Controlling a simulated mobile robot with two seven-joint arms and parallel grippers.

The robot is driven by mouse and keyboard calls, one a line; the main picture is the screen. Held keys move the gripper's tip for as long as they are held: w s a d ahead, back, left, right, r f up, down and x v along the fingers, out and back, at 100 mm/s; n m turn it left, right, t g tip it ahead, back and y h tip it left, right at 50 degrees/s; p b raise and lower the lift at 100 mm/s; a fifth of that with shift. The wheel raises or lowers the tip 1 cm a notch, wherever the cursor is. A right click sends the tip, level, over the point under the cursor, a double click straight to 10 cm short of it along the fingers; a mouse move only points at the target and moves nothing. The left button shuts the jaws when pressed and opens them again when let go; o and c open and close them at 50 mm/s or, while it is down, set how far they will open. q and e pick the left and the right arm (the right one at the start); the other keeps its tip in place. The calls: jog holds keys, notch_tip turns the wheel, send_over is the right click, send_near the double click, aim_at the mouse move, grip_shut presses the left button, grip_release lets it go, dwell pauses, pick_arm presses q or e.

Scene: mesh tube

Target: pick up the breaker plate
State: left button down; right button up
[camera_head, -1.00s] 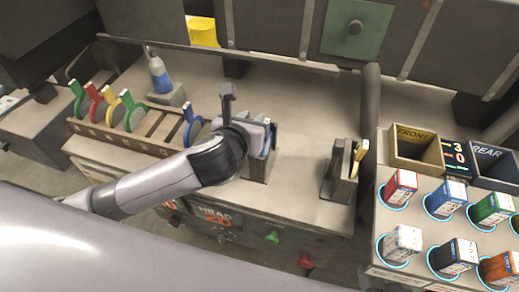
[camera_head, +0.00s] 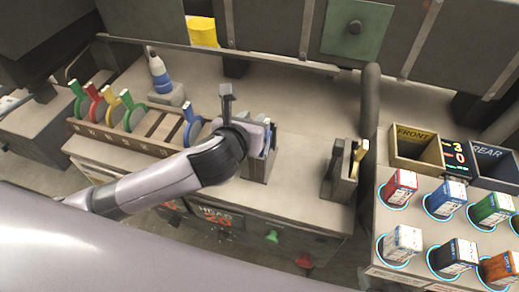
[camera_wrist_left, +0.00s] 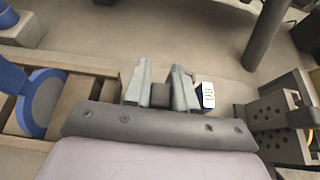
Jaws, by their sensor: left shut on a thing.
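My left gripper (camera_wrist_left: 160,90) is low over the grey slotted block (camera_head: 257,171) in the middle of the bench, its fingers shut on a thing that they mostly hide. I take this thing to be the breaker plate. A blue tag with a white label (camera_wrist_left: 208,95) shows just right of the fingers in the left wrist view. Whether it belongs to the held thing, I cannot tell. A perforated plate (camera_wrist_left: 280,104) stands in a holder to the right, apart from the gripper; a yellow handle (camera_head: 360,153) shows there in the head view. My right gripper is not in view.
A wooden rack (camera_head: 87,129) with several coloured-handled discs stands at the left. A blue bottle (camera_head: 160,75) stands behind it. At the right are FRONT (camera_head: 418,135) and REAR (camera_head: 490,155) bins and several small boxes. The bench between block and right holder is clear.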

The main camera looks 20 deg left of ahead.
pick_arm(q)
jog(key=shift+r, duration=0.15)
jog(key=shift+r, duration=0.1)
